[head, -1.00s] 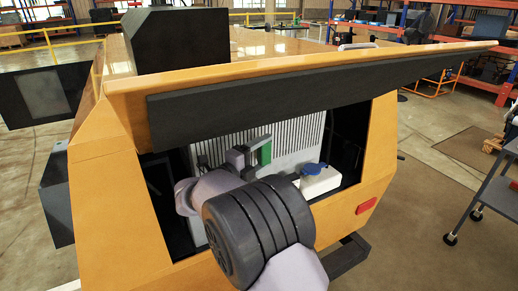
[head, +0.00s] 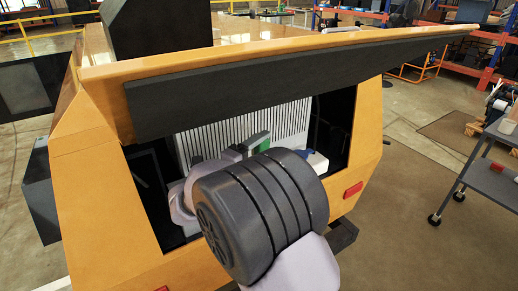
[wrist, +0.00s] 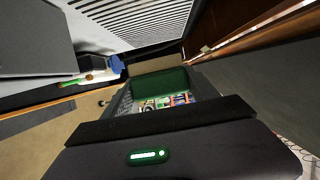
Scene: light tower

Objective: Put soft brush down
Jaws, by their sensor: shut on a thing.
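My gripper (wrist: 160,100) reaches into the open bay of the orange machine and is shut on the soft brush. In the wrist view, a green block (wrist: 160,80) shows at the jaws with a tan band just beyond it; I take this to be the brush, though its bristles are not clear. In the head view, a bit of green (head: 263,146) shows by the jaws, in front of the grille. My own arm hides most of the gripper there. Whether the brush touches any surface cannot be told.
The orange housing (head: 100,190) frames the bay, under a raised lid with a dark edge (head: 240,95). A striped grille (head: 240,127) stands behind. A white tank (head: 317,160) is at the right. A grey cart (head: 490,180) stands further right on open floor.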

